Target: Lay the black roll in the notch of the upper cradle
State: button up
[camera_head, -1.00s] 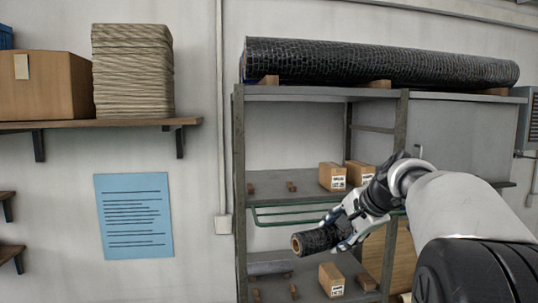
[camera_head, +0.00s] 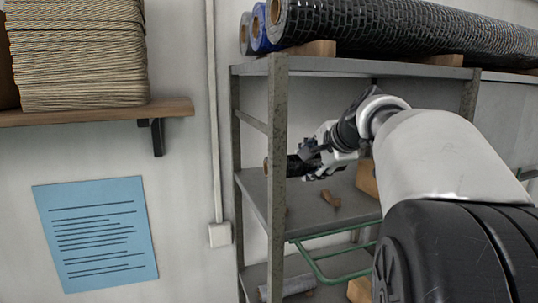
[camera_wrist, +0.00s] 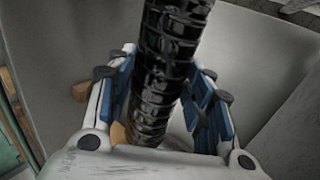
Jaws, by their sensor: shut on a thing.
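My gripper (camera_head: 318,158) is shut on the black roll (camera_head: 297,166) and holds it above the middle shelf board (camera_head: 305,215). The roll's brown core end points left, and the front-left shelf post crosses in front of it. In the wrist view the black roll (camera_wrist: 160,75) runs up between my blue-padded fingers (camera_wrist: 163,110). A small notched wooden block of the upper cradle (camera_head: 330,198) stands on the board below and right of the roll. Another brown bit shows near the post, mostly hidden. In the wrist view a wooden block (camera_wrist: 80,92) shows left of the roll; its notch is unclear.
The grey front-left post (camera_head: 278,140) stands close to the roll. A cardboard box (camera_head: 367,180) is behind my arm. A green rail (camera_head: 325,275) hangs below the board. A grey roll (camera_head: 298,285) lies on the lower shelf; large rolls (camera_head: 370,28) lie on top.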

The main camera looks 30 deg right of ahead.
jog(key=shift+s+r, duration=0.15)
jog(key=shift+s, duration=0.05)
jog(key=shift+s+f, duration=0.1)
jog(key=shift+f, duration=0.1)
notch_tip(320, 180, down, 7)
jog(key=b, duration=0.6)
jog(key=shift+r+b, duration=0.1)
jog(key=shift+b, duration=0.2)
dwell(0.5)
jog(key=o, duration=1.3)
jog(key=shift+o, duration=0.8)
jog(key=shift+f, duration=0.25)
jog(key=v, duration=1.2)
